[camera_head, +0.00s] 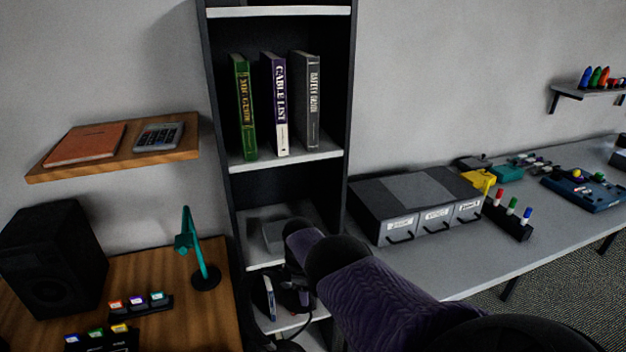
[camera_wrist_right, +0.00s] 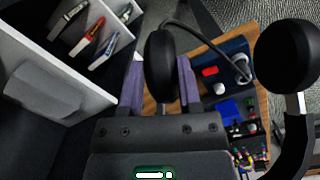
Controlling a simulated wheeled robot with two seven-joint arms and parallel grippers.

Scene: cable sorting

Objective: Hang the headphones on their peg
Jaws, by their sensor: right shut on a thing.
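The black headphones show in the right wrist view with one round ear cup (camera_wrist_right: 161,70) between my fingers. The other ear cup (camera_wrist_right: 285,55) and part of the band hang out to the right side of that view. My right gripper (camera_wrist_right: 161,85), with purple fingers, is shut on the headphones. In the head view my purple right arm reaches toward the shelf unit and hides most of the gripper. Dark parts of the headphones (camera_head: 292,297) show just below it, in front of the lower shelves. I cannot make out the peg in either view. My left gripper is not in view.
The shelf unit (camera_head: 285,163) holds upright books and, lower down, a grey object (camera_head: 270,236). A wooden desk with a black speaker (camera_head: 50,260) and teal stand (camera_head: 198,250) is left. A grey bench with a drawer box (camera_head: 415,200) is right.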

